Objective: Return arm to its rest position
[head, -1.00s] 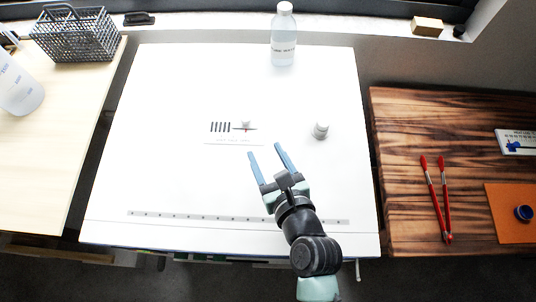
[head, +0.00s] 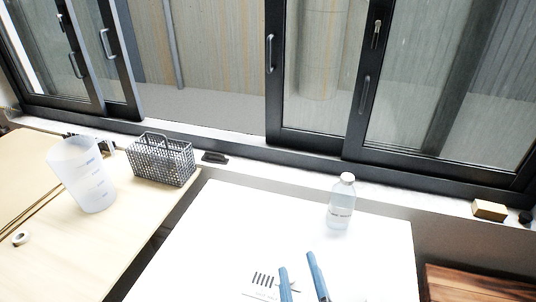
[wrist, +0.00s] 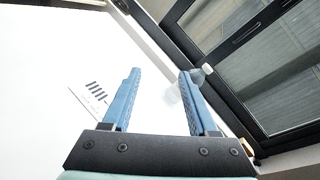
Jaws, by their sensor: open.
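My gripper (head: 302,275) shows at the bottom edge of the head view, with only its two blue fingers in sight. In the wrist view the gripper (wrist: 157,84) has its fingers spread apart with nothing between them. The rest of my arm is outside the head view. The fingers are over the white table (head: 215,235), in front of a printed card with black bars (head: 262,279). The card (wrist: 92,95) also shows left of the fingers in the wrist view.
A clear bottle (head: 341,205) stands at the table's back right. A grey wire basket (head: 162,162) and a translucent beaker (head: 84,178) stand on the pale left table. A dark-framed window (head: 330,148) lies behind. A wooden surface (head: 470,283) is at the right.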

